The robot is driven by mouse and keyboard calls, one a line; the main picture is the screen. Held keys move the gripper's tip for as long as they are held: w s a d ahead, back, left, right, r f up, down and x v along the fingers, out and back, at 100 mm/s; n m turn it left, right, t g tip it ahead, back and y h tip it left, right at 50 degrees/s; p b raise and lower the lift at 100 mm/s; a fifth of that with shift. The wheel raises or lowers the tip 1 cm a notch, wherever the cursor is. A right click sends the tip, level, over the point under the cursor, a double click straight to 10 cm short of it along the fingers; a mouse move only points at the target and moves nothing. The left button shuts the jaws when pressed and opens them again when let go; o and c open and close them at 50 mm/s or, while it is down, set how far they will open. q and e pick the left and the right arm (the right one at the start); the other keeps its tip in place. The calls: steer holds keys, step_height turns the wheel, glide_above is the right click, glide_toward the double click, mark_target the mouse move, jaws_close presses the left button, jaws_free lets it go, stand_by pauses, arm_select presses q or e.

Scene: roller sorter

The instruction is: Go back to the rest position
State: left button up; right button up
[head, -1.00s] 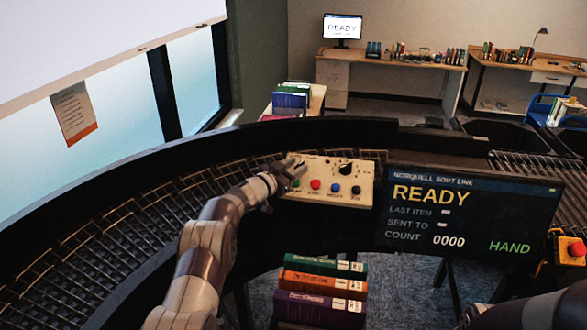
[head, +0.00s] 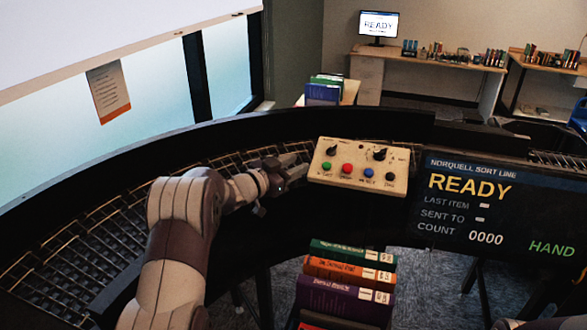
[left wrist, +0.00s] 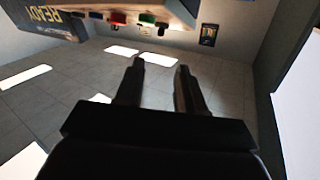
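My left gripper (head: 298,166) is just left of the cream control panel (head: 359,166), above the black sorter rail. In the left wrist view its two fingers (left wrist: 159,75) stand apart with nothing between them. The panel carries green, red, blue and black buttons and two black knobs. It also shows at the top of the left wrist view, past the fingertips. My right gripper is not in view; part of my right arm (head: 545,324) shows at the bottom right edge.
The curved roller conveyor (head: 75,245) runs along the left. A dark display (head: 492,212) reads READY, count 0000, HAND. A book stack (head: 345,298) stands at the front centre. Desks (head: 430,62) with books stand at the back.

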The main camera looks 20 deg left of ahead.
arm_select(q)
steer(key=s+d+f+n+g+y+b, duration=0.1)
steer(key=s+f+g, duration=0.3)
steer(key=s, duration=0.9)
steer(key=s+d+f+n+g+y+b, duration=0.1)
steer(key=s+f+n+g+y, duration=0.3)
steer(key=s, duration=0.9)
steer(key=s+d+f+n+g+y+b, duration=0.2)
steer(key=s+f+g, duration=0.3)
steer(key=s+f, duration=0.4)
steer(key=s+d+y, duration=0.1)
steer(key=s, duration=0.3)
steer(key=shift+s+d+n+g, duration=0.2)
steer(key=shift+n+g, duration=0.1)
steer(key=shift+g, duration=0.1)
steer(key=shift+a+f, duration=0.1)
